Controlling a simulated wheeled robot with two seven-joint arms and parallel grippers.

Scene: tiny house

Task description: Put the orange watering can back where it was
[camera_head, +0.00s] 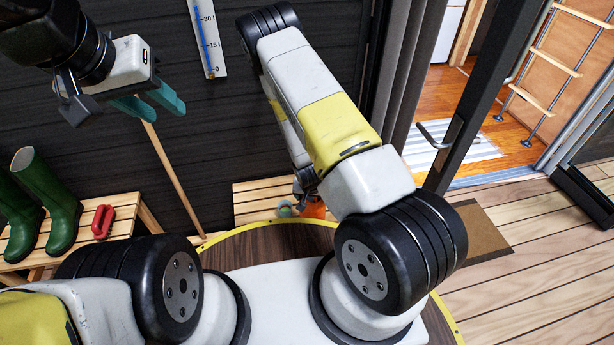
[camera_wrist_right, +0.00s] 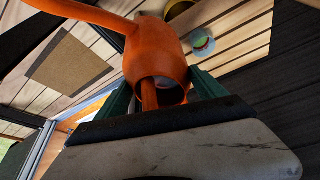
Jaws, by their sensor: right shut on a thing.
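The orange watering can (camera_head: 315,208) shows as a small patch beside my right arm, in front of the slatted wooden bench (camera_head: 250,195) by the wall. In the right wrist view the can (camera_wrist_right: 157,50) fills the upper middle, its spout running to the upper left. My right gripper (camera_wrist_right: 160,98) is shut on the can's handle, between its green fingers. In the head view this gripper is mostly hidden by my arm. I cannot tell whether the can touches the bench. My left gripper (camera_head: 150,104) is raised at the upper left, its teal fingers apart and empty.
A small round green-and-white thing (camera_head: 285,211) is beside the can; it also shows in the wrist view (camera_wrist_right: 201,42). Green boots (camera_head: 48,200) and a red object (camera_head: 103,221) are on the left bench. A wooden pole (camera_head: 172,185) leans nearby. A brown doormat (camera_head: 480,228) lies right, by the open door.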

